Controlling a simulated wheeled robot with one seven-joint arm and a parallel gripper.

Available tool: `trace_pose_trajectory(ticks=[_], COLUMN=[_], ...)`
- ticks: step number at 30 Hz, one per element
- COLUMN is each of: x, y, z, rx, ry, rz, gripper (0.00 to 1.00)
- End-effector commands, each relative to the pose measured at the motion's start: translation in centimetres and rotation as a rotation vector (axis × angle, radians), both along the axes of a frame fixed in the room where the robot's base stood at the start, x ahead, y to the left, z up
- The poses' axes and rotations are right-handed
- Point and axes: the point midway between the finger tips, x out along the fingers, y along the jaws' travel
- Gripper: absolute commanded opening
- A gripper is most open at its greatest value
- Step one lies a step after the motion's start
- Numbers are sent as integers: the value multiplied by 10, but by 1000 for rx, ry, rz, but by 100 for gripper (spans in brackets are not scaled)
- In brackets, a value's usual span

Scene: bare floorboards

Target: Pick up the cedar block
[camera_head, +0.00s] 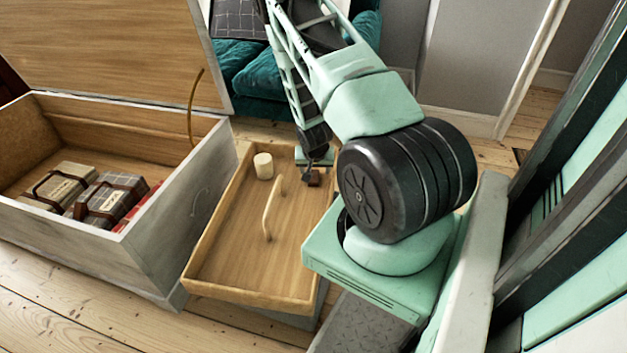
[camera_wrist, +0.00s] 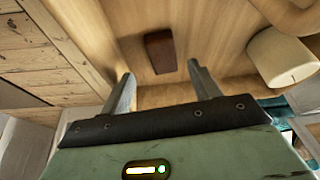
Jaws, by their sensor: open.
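The cedar block (camera_head: 313,178) is a small dark reddish-brown block lying on the floor of a shallow wooden tray, near its far end. In the wrist view the block (camera_wrist: 160,52) lies just beyond my fingertips, roughly centred between them. My gripper (camera_wrist: 160,73) is open and empty, with one grey finger on each side of the block's line. In the head view my gripper (camera_head: 316,162) is small and partly hidden by its own wrist, at the block. I cannot tell how high the fingers are above the tray floor.
The wooden tray (camera_head: 235,282) has low rims. It also holds a pale cylinder (camera_head: 263,165) and a curved wooden handle (camera_head: 270,212), left of the block. An open chest (camera_head: 165,235) with wrapped bundles stands at the left. A teal cushioned seat (camera_head: 240,65) is behind.

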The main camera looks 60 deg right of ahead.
Motion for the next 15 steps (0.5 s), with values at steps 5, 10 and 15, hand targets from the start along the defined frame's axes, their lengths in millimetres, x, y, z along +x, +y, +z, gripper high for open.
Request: trace_pose_trajectory(ticks=[5,10,15], x=[10,13,14], y=[-7,-13,-14], z=[-28,-42,-43], rx=[0,0,0], ry=[1,0,0], rz=[3,0,0], gripper=[62,62,62])
